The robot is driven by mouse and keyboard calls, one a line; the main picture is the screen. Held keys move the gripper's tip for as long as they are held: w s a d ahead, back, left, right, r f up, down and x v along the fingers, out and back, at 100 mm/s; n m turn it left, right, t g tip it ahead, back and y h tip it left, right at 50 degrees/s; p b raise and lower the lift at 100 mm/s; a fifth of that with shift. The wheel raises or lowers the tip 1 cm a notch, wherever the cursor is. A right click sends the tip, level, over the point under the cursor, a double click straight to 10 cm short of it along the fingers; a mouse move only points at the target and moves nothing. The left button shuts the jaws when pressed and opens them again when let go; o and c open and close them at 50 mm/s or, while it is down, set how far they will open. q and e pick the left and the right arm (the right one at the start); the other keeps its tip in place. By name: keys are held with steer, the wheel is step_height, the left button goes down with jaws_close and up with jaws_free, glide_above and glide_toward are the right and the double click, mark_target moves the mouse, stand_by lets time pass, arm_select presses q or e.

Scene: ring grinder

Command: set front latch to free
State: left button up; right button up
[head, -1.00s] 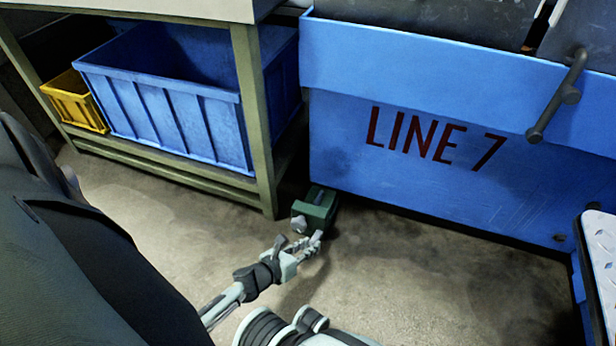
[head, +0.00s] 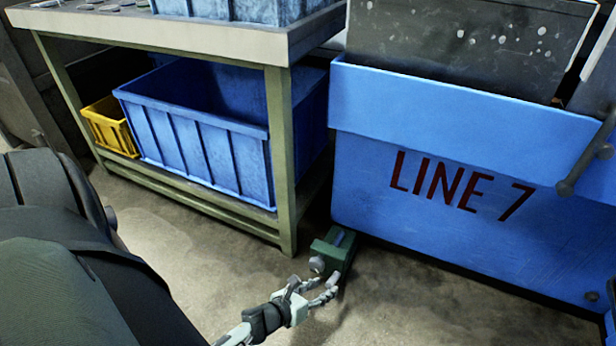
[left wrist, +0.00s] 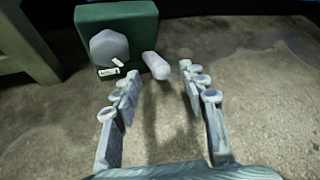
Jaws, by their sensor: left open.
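A small green box-shaped latch unit (head: 335,250) sits on the floor by the table leg. It has a grey knob (head: 317,265) and a light grey stubby handle (head: 333,280). In the left wrist view the green box (left wrist: 140,22) is at the upper left, with the knob (left wrist: 108,47), a small white label (left wrist: 110,72) and the handle (left wrist: 156,66), which points toward me. My left gripper (head: 316,289) is open in front of the unit. In the wrist view its fingertips (left wrist: 162,80) are on either side of the handle's near end, without clear contact. My right gripper is not in view.
A table with olive legs (head: 281,160) stands behind the unit, with a blue bin (head: 200,150) and a yellow bin (head: 108,125) on its lower shelf. The blue "LINE 7" machine (head: 450,240) is to the right. The floor in front is clear.

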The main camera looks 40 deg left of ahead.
arm_select(q)
steer(key=v, duration=1)
steer(key=shift+r, duration=0.15)
steer(key=shift+s+a, duration=0.1)
